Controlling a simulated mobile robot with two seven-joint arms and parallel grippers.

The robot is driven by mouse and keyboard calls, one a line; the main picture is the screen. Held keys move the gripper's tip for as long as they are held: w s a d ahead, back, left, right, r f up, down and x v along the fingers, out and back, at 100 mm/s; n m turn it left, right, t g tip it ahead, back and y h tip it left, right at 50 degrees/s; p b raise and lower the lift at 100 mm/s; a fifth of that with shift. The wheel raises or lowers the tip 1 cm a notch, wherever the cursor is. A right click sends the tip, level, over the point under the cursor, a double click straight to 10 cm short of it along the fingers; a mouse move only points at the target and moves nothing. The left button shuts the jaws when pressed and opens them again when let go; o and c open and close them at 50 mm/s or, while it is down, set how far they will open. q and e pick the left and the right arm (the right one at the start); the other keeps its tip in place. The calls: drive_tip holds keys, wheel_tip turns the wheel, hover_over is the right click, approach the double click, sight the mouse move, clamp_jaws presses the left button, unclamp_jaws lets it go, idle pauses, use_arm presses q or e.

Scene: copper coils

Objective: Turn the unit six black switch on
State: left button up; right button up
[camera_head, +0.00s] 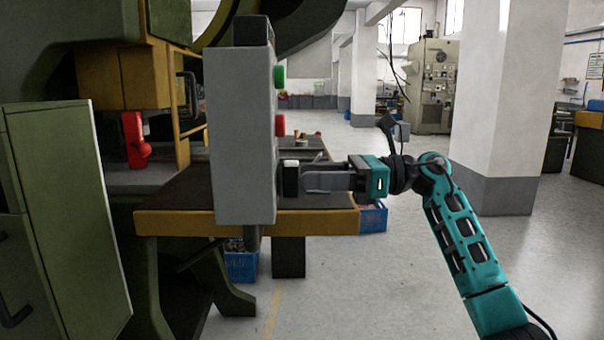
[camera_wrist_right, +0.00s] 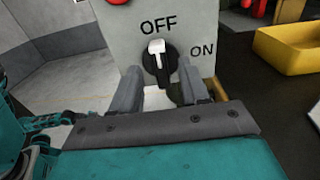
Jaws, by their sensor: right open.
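The black rotary switch (camera_wrist_right: 160,62) sits on the face of a grey control box, with a white pointer mark turned toward the printed OFF; ON is printed to its right. The grey control box (camera_head: 240,130) stands upright in the head view, seen from its side, with a green button (camera_head: 279,77) and a red button (camera_head: 280,125) on its right edge. My right gripper (camera_head: 290,180) points left at the box's lower edge. In the right wrist view the open fingers (camera_wrist_right: 155,92) lie on either side of the switch's lower part; contact cannot be told. My left gripper is not in view.
A dark workbench with a yellow edge (camera_head: 180,223) stands behind the box. A green cabinet (camera_head: 65,210) is at the left, with a blue crate (camera_head: 241,266) under the bench. A yellow tray (camera_wrist_right: 290,50) shows at right in the wrist view. Open floor lies to the right.

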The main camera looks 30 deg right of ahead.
sight(288, 179)
drive_tip(key=shift+x, duration=1.4)
drive_tip(key=shift+c, duration=0.3)
clamp_jaws()
